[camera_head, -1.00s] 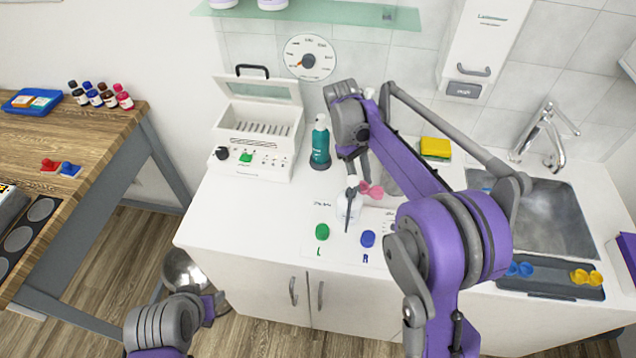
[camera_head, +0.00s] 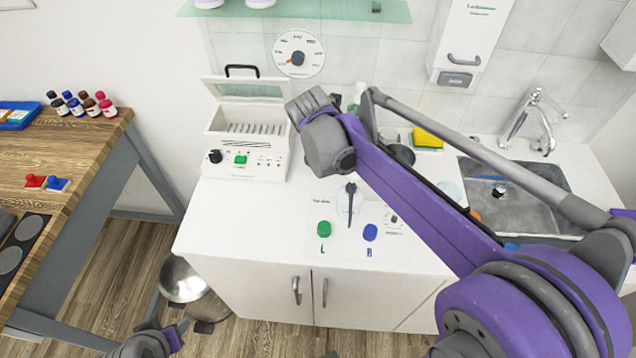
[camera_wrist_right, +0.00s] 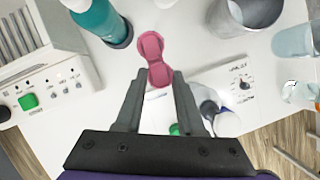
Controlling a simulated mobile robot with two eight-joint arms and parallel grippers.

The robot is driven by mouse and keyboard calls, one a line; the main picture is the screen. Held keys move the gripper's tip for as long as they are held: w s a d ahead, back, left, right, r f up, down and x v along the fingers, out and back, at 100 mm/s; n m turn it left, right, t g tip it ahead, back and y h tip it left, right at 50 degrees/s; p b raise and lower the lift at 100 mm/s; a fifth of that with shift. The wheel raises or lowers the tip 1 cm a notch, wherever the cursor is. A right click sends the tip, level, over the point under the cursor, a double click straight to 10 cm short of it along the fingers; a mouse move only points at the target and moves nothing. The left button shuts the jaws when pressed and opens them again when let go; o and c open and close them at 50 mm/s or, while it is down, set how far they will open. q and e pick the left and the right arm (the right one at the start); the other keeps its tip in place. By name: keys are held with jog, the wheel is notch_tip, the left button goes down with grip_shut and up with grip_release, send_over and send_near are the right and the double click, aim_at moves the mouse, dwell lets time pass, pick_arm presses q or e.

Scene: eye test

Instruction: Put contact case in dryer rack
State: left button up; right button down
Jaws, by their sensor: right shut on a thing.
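My right gripper (camera_wrist_right: 160,78) is shut on a pink two-lobed contact case (camera_wrist_right: 150,45), held at the fingertips above the white counter. In the head view, my right arm hides the gripper and case. The dryer rack is a white machine (camera_head: 228,170) with a raised lid, a row of slots, a green button and a black knob. It stands on the counter left of my right wrist. In the wrist view, the dryer (camera_wrist_right: 75,73) is at the left, apart from the case. My left gripper (camera_head: 174,335) is barely in frame at the bottom left; its fingers are unclear.
A teal bottle (camera_wrist_right: 102,18) stands between dryer and grey cup (camera_wrist_right: 245,14). A clear container with a dark tool (camera_head: 350,200), a green cap (camera_head: 323,228) and a blue cap (camera_head: 370,232) are at the counter front. A sink (camera_head: 525,200) is right. Counter before the dryer is clear.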

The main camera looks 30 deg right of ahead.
aim_at(331, 188)
jog(key=shift+f, duration=0.2)
notch_tip(331, 188, down, 10)
jog(key=shift+r+b, duration=0.25)
jog(key=shift+b, duration=0.1)
jog(key=shift+f, duration=0.2)
jog(key=c, duration=0.5)
grip_release()
jog(key=shift+r, duration=0.1)
jog(key=shift+r, duration=0.1)
